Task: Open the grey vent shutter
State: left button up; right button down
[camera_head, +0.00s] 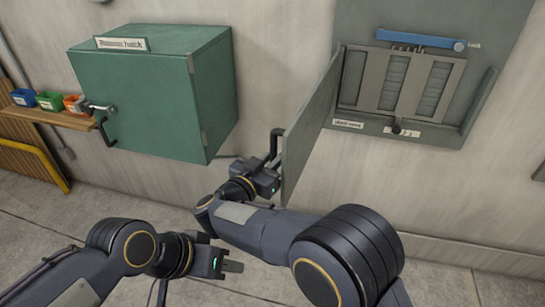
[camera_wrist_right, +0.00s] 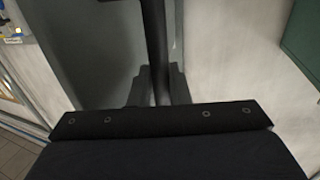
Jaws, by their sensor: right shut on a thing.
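The grey vent shutter (camera_head: 309,128) is a hinged panel at the left side of a grey wall recess. It stands swung out from the wall, and its inner slatted recess shows. Its black handle (camera_head: 274,144) is on the outer face; it also shows as a dark upright bar in the right wrist view (camera_wrist_right: 157,45). My right gripper (camera_head: 270,181) is at the handle's lower end, shut on it, with the bar between the fingers (camera_wrist_right: 158,88). My left gripper (camera_head: 233,266) is low over the floor, empty, with its fingers seemingly apart.
The recess holds grey slats (camera_head: 395,82), a blue lever (camera_head: 420,38) on top and a dark knob (camera_head: 397,129) below. A green hatch box (camera_head: 150,95) juts from the wall at left. Small coloured bins (camera_head: 48,101) sit on a wooden shelf (camera_head: 45,116). The wall below the recess is clear.

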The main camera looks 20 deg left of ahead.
jog(key=shift+w+d+r, duration=0.2)
jog(key=shift+r, duration=0.05)
jog(key=c, duration=1.7)
grip_release()
jog(key=shift+w+f, duration=0.1)
jog(key=shift+f, duration=0.05)
